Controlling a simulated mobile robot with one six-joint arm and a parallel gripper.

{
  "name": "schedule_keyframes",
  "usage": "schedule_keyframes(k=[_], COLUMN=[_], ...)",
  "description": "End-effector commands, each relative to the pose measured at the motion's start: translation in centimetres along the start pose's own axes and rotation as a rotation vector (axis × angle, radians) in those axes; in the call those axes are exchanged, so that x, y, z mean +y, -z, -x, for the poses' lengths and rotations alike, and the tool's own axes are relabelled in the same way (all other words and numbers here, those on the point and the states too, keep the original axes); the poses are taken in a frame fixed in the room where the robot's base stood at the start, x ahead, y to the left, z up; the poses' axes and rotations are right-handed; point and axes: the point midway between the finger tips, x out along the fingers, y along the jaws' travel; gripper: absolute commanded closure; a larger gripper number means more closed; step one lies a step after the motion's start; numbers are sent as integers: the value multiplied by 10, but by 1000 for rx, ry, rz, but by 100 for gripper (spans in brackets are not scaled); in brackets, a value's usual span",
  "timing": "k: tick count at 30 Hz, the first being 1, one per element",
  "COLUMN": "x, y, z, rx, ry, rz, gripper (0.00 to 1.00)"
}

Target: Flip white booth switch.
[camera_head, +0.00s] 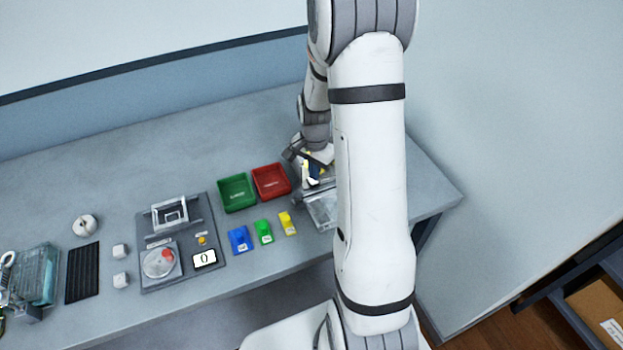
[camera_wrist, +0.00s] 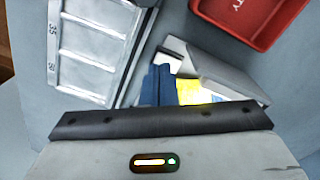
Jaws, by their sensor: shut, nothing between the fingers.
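My gripper (camera_wrist: 156,84) is shut, its dark blue fingers together and empty, in the wrist view. Just right of the fingertips stands a grey-white booth (camera_wrist: 222,72) with a bright yellow inside (camera_wrist: 190,91). A small white piece (camera_wrist: 173,61) with a dark edge lies just beyond the fingertips. I cannot tell if it is the switch, which way it is set, or whether the fingers touch it. In the head view the booth area is mostly hidden behind my arm, with a bright yellow and white patch (camera_head: 308,172) showing.
A grey tray with ruled slots (camera_wrist: 95,45) lies left of the fingers. A red bin (camera_wrist: 250,22) is close at upper right. The head view also shows a green bin (camera_head: 238,193), several coloured blocks and a device panel (camera_head: 181,242) on the grey bench.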

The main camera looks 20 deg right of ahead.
Motion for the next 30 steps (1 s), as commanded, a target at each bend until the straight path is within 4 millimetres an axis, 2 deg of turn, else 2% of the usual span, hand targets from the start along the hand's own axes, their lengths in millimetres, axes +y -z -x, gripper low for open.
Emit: schedule_keyframes(k=[30], x=[0], y=[0], z=[-15], rx=[0], ry=[0], rz=[1], gripper=[100])
